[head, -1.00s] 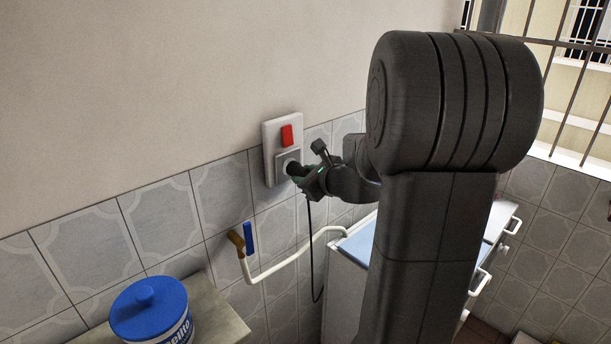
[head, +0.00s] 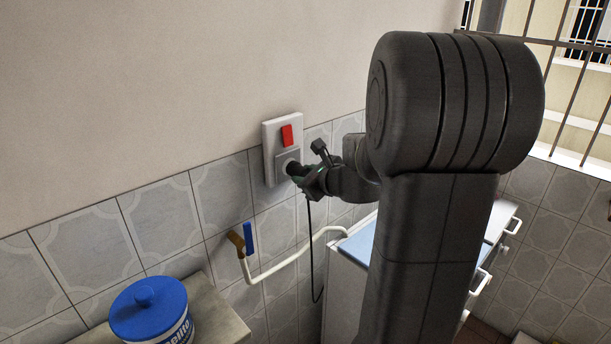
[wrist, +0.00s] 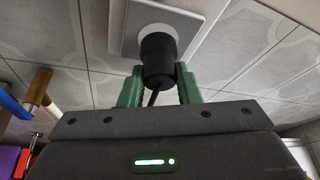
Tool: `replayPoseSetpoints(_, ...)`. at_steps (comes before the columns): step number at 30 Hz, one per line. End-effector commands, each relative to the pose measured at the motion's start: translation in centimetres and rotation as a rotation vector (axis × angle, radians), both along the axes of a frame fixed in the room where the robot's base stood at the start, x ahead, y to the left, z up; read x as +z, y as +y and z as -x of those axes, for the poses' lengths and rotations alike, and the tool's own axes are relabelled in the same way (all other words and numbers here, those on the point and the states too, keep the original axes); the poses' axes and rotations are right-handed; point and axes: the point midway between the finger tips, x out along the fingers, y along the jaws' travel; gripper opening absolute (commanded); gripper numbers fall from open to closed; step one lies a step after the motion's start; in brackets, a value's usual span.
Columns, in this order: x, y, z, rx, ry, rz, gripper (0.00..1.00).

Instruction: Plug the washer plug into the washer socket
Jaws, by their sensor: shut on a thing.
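The washer socket (head: 270,166) is in a pale wall plate with a red switch above it. It also shows at the top of the wrist view (wrist: 184,18). The black washer plug (wrist: 157,62) sits at the socket's round white face, its front end against or inside it; how deep I cannot tell. My gripper (wrist: 159,88) is shut on the plug, with a green finger on each side. In the head view my gripper (head: 300,174) is at the socket, and the plug is mostly hidden by it. The black cord (head: 311,250) hangs down from the plug.
A tap with a blue handle (head: 248,238) and a pale hose (head: 290,262) are below the socket. A blue-lidded tub (head: 150,310) stands on a ledge at lower left. A white appliance with a blue top (head: 357,243) is partly behind my arm.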

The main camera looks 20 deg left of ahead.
Motion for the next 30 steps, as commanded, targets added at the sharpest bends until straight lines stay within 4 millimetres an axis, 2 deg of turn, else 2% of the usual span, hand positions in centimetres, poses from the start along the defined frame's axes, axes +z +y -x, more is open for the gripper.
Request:
replayPoseSetpoints(17,0.00,1.00,-0.41,0.001,0.000,0.000,0.00)
replayPoseSetpoints(18,0.00,1.00,-0.43,0.000,0.001,0.000,0.34)
replayPoseSetpoints(21,-0.01,0.99,-0.43,0.000,0.000,0.000,0.53)
replayPoseSetpoints(30,0.02,0.93,-0.39,0.000,0.000,0.000,0.55)
